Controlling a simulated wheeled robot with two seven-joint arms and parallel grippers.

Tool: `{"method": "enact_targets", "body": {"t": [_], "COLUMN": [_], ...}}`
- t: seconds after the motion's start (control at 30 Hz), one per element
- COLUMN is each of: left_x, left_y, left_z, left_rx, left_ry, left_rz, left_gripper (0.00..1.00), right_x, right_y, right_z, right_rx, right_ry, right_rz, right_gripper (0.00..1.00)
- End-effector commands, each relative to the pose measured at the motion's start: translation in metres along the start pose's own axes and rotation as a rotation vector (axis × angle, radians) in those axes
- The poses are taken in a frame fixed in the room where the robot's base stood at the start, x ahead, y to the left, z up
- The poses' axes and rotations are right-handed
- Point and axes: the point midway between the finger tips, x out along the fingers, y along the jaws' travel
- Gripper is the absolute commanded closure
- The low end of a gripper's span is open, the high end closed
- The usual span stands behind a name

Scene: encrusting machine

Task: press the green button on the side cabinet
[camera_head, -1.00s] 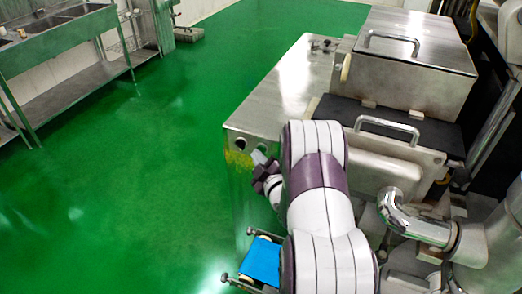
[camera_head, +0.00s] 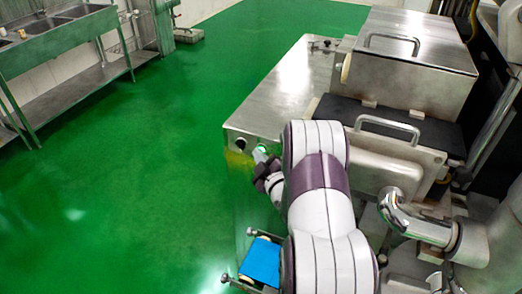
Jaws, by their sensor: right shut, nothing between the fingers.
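The side cabinet (camera_head: 277,95) is a steel box with a flat top on the right side of the head view. The green button (camera_head: 262,148) glows on its near face, right of a dark round hole (camera_head: 240,144). My right gripper (camera_head: 260,156) is shut and empty, with its fingertips right at the button. Whether they touch it or stop just short cannot be told. The gripper's dark body and my right arm hide much of the cabinet's face. My left gripper is not in view.
The encrusting machine (camera_head: 417,52), with a lidded steel box and handles, stands right of the cabinet. A blue-topped item (camera_head: 261,262) lies low, close to my right arm. Steel sinks (camera_head: 62,38) stand at the far left. The green floor between is clear.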

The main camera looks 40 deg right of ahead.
Motion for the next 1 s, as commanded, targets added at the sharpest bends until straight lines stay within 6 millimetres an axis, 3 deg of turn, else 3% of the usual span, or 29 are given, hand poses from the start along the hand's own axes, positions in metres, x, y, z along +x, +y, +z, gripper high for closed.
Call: {"method": "enact_targets", "body": {"t": [0.73, 1.0], "left_x": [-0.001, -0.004], "left_y": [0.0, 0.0], "left_z": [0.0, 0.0], "left_rx": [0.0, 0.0], "left_ry": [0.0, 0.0], "left_rz": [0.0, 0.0], "left_gripper": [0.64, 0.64], "right_x": [-0.012, -0.03], "right_y": [-0.009, -0.021], "right_z": [-0.009, -0.022], "right_rx": [0.0, 0.0], "right_ry": [0.0, 0.001], "right_rz": [0.0, -0.001], "right_gripper": [1.0, 1.0]}}
